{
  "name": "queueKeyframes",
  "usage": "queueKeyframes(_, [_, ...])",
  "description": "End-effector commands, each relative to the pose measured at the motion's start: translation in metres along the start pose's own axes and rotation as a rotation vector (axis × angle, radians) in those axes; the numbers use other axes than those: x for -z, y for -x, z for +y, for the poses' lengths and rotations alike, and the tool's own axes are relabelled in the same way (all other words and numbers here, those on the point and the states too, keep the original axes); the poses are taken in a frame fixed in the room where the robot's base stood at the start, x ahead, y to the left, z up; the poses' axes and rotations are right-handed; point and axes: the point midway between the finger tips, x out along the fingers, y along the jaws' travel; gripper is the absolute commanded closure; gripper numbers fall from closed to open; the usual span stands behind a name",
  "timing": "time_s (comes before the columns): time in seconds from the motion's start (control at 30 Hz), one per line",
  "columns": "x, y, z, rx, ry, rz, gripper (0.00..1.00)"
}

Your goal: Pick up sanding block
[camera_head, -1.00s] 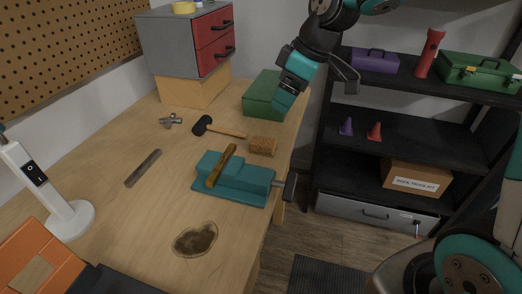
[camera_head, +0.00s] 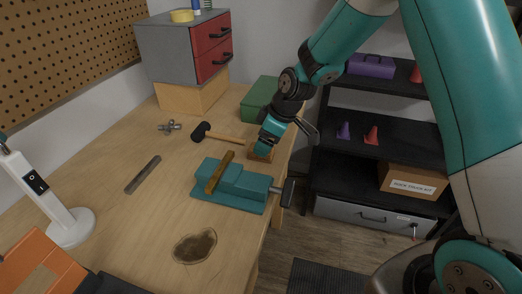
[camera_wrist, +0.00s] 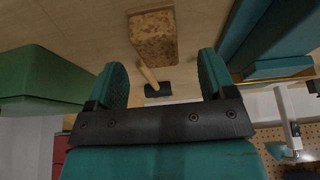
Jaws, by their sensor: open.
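The sanding block, a speckled brown cork-like block, lies on the workbench (camera_head: 130,215) near its right edge. In the head view the sanding block (camera_head: 261,156) is mostly hidden behind my gripper (camera_head: 266,146). In the wrist view the sanding block (camera_wrist: 153,40) shows whole, in line with the gap between the fingers of my gripper (camera_wrist: 162,62) and beyond their tips. My gripper is open, with nothing between its fingers.
A teal vise (camera_head: 240,186) with a brown bar on top stands just in front of the block. A black-headed mallet (camera_head: 201,132) lies left of it, handle pointing toward it. A green box (camera_head: 259,101) stands behind. A dark shelf (camera_head: 365,165) is to the right.

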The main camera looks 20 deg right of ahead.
Motion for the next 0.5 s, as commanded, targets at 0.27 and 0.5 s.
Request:
queueKeyframes(0.27, [-0.001, -0.036, 0.001, 0.002, 0.0, -0.002, 0.23])
queueKeyframes(0.5, [-0.001, -0.039, 0.001, 0.0, -0.001, -0.001, 0.23])
